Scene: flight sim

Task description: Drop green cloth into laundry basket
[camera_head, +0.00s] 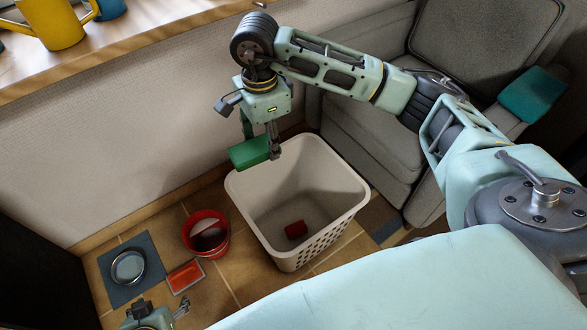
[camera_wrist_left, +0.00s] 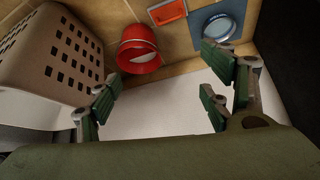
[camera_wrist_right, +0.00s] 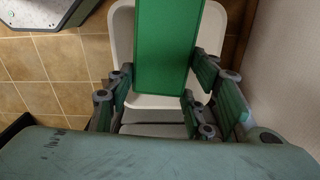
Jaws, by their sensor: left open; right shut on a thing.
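The green cloth (camera_head: 249,151) looks like a flat green block. My right gripper (camera_head: 274,146) is shut on it and holds it above the back left rim of the white laundry basket (camera_head: 350,187). In the right wrist view the cloth (camera_wrist_right: 165,45) sticks out from between the fingers (camera_wrist_right: 155,95), with the basket (camera_wrist_right: 122,35) below it. A small red cloth-like item (camera_head: 296,229) lies on the basket's floor. My left gripper (camera_head: 160,312) is low at the bottom left; its fingers (camera_wrist_left: 160,95) are apart and empty in the left wrist view.
A grey armchair (camera_head: 370,130) with a teal cloth (camera_head: 533,94) is behind right.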

